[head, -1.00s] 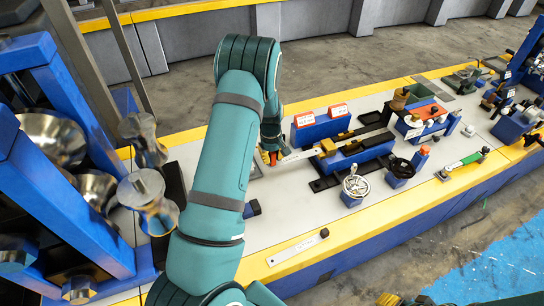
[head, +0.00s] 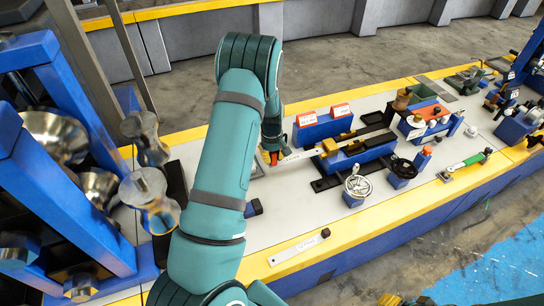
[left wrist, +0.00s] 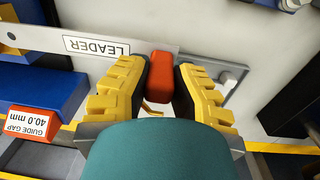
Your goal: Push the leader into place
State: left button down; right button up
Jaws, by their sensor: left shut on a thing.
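The leader (left wrist: 40,39) is a flat grey metal strip with a white LEADER label. It runs across the left wrist view and carries an upright red grip block (left wrist: 160,75). My left gripper (left wrist: 160,85) has its yellow fingers shut on the red block. In the head view the left gripper (head: 272,157) hangs at the strip's left end, partly hidden by my arm. The strip (head: 300,156) reaches right toward a blue guide block (head: 360,152). Its far end cannot be made out. A small yellow part at the bottom edge may be my right gripper (head: 390,299); its jaws are unclear.
A blue guide gap block (head: 322,127) stands behind the strip. A handwheel (head: 358,186) stands in front of the guide. A blue roller stand (head: 60,150) with metal rollers is at the left. The grey bench top in front (head: 290,215) is mostly clear.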

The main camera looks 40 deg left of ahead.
pick_arm(q)
jog(key=shift+w+d+r, duration=0.1)
jog(key=shift+w+d, duration=0.1)
jog(key=shift+w, duration=0.25)
jog(key=s, duration=0.1)
jog(key=s+a, duration=0.1)
jog(key=s, duration=0.1)
jog(key=s+a, duration=0.1)
jog(key=shift+s+a, duration=0.15)
dwell(0.3)
